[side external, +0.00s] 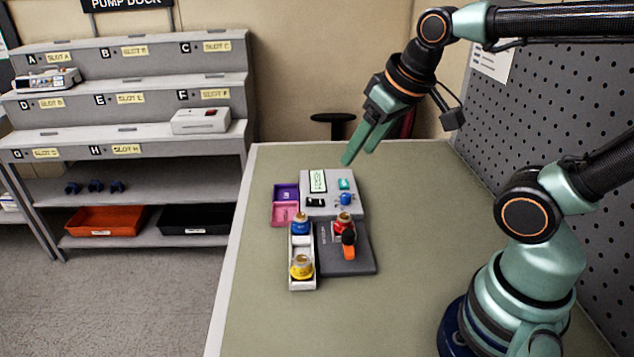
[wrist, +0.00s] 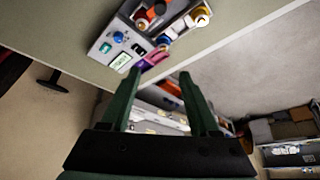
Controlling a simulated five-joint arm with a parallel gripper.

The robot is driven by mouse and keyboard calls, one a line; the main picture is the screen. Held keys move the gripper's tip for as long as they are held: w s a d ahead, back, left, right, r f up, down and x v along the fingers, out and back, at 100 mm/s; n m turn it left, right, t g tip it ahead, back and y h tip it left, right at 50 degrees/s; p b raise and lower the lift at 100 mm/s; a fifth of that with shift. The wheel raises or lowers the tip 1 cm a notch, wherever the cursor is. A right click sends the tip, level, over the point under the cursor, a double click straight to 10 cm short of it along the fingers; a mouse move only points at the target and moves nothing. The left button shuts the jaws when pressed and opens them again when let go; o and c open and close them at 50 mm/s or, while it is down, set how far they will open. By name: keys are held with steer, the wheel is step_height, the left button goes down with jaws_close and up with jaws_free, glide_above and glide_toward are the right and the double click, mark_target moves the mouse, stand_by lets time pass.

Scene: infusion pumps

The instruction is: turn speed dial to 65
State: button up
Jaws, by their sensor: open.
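A light grey pump panel (side external: 350,210) lies on the table. It carries a blue dial (side external: 346,199), a teal button (side external: 344,184), a pale display (side external: 318,181) and a black switch (side external: 315,202). The dial also shows in the wrist view (wrist: 119,37), up and left of the fingers. Its setting and the display's digits are too small to read. My gripper (side external: 357,156) is open and empty, above the table behind the panel and apart from the dial. Its two green fingers show in the wrist view (wrist: 159,74).
In front of the panel are a dark grey base (side external: 362,264) with red and orange-black parts, and a white tray (side external: 301,282) holding blue and yellow jars. Purple and pink bins (side external: 285,213) sit left. A pegboard (side external: 545,130) stands right.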

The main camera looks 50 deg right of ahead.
steer(key=w+d+f+m+g, duration=0.2)
steer(key=w+d+m+g, duration=0.1)
steer(key=w+d+m, duration=0.35)
steer(key=m+g, duration=0.2)
steer(key=m, duration=0.2)
glide_toward(346, 195)
step_height(346, 195, down, 9)
steer(key=shift+w, duration=0.1)
jaws_close()
